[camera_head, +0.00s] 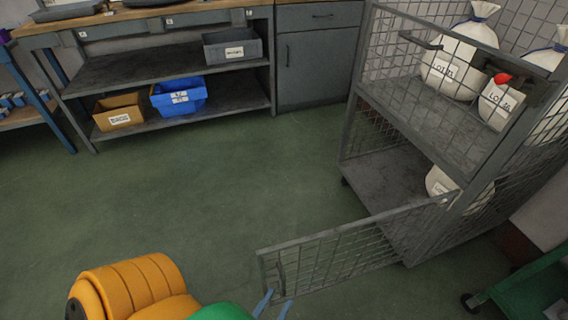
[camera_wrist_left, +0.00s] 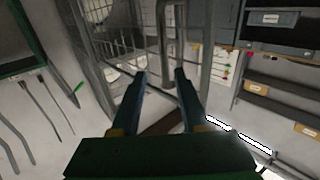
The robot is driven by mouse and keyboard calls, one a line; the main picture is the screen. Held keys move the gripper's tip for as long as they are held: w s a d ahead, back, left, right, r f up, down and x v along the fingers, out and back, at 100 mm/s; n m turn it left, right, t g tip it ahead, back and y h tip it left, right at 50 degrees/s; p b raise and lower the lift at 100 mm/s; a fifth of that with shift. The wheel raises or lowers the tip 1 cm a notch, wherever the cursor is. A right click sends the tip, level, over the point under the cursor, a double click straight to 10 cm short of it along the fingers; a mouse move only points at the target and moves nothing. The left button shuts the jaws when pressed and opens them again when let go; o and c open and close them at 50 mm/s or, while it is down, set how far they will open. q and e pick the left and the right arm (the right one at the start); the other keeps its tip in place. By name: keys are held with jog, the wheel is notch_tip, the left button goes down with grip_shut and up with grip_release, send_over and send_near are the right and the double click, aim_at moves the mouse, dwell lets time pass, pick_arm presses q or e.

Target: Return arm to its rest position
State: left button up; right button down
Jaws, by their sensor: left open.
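My left arm, with orange and green casing, comes in at the bottom of the head view. The two blue fingertips of my left gripper (camera_head: 272,304) show at the bottom edge, by the lower left corner of the open mesh door (camera_head: 330,258) of the cage cart. In the left wrist view the fingers of my left gripper (camera_wrist_left: 160,82) are apart, with nothing held between them. A grey upright bar shows beyond the gap. I cannot tell whether a finger touches the door. My right gripper is not in view.
The cage cart (camera_head: 430,128) stands at the right, with white sacks (camera_head: 462,62) inside. A workbench with a blue bin (camera_head: 180,96), a tan bin (camera_head: 120,111) and a grey bin (camera_head: 233,48) runs along the back. A green cart (camera_head: 530,292) is at lower right. The middle floor is clear.

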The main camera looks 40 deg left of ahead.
pick_arm(q)
jog(key=shift+s+d, duration=0.25)
jog(key=shift+s, duration=0.95)
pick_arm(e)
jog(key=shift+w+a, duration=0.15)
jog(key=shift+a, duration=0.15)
